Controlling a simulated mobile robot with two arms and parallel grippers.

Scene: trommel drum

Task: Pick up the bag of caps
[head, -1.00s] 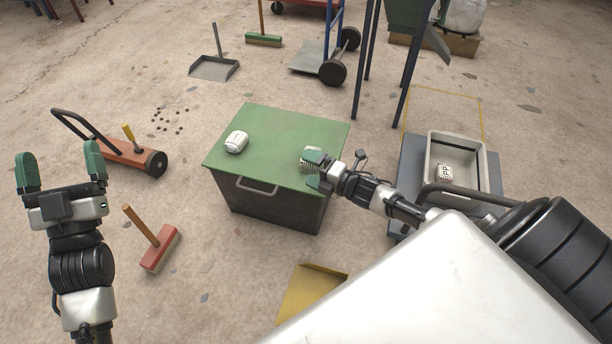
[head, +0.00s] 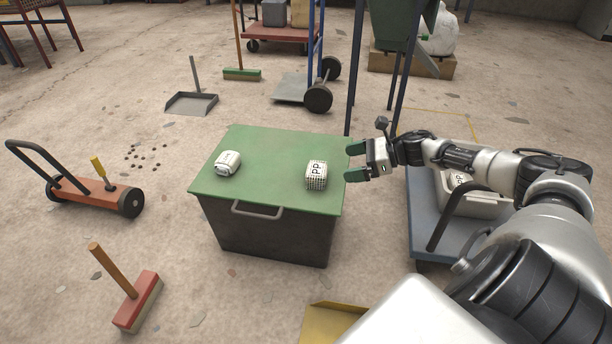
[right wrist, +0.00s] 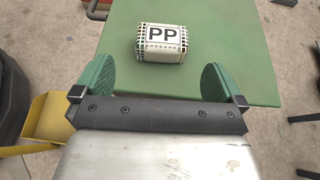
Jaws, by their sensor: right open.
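A white bag with a dark dotted pattern and a "PP" label (head: 316,175) sits on the right part of the green lid (head: 265,150) of a dark bin. In the right wrist view the same bag (right wrist: 162,43) lies ahead of the fingertips, between their lines, and is not touched. My right gripper (head: 351,161) is open and empty, just off the lid's right edge, with its green fingers pointing left toward the bag. A second, mostly white bag (head: 228,163) with a small label lies on the lid's left part. My left gripper is out of view.
A blue-grey cart (head: 428,235) with a grey crate (head: 485,203) holding another labelled bag stands at right, partly behind my arm. Dark frame legs (head: 356,75) rise behind the lid. A red brush (head: 138,303) and a red trolley (head: 85,190) are at left.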

